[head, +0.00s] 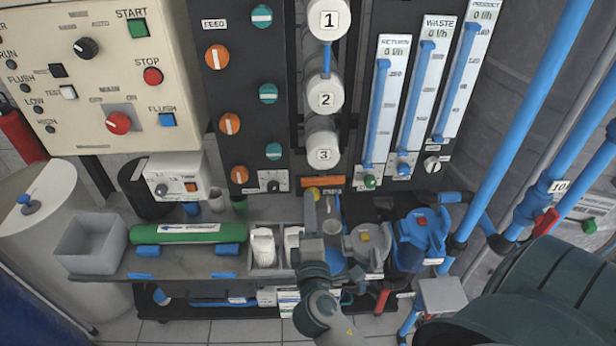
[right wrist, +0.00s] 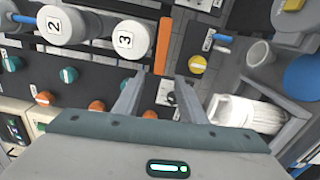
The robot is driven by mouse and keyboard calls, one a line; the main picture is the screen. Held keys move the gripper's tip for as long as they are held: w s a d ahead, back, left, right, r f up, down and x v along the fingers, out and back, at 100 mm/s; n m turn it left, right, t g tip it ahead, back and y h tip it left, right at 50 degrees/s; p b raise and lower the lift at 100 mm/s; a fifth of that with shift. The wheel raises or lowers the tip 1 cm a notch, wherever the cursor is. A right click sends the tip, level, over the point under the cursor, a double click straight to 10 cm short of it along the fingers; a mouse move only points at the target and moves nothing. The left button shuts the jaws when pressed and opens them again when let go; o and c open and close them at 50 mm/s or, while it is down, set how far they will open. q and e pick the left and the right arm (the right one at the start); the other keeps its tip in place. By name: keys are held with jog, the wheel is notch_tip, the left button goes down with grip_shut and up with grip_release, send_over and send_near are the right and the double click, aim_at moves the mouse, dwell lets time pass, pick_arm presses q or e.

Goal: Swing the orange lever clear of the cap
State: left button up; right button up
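The orange lever (head: 322,182) lies across just below the white cap marked 3 (head: 323,155), at the foot of the stack of white vessels. In the right wrist view the orange lever (right wrist: 163,46) stands as an upright bar beside the cap marked 3 (right wrist: 130,38). My right gripper (head: 313,200) is in front of and just below the lever. In the right wrist view my right gripper (right wrist: 160,84) has its two fingers spread apart, with the lever's lower end near the gap between the tips. Contact cannot be made out. My left gripper is not in view.
A yellow knob (right wrist: 197,63) sits close to the right finger. Orange and teal knobs (head: 229,123) line the panel at left. A bin with white cartridges (head: 264,262), a grey-lidded pot (head: 368,240) and a blue housing (head: 418,252) stand around my right arm.

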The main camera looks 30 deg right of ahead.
aim_at(308, 184)
jog(key=p+x, duration=0.3)
jog(key=x, duration=0.7)
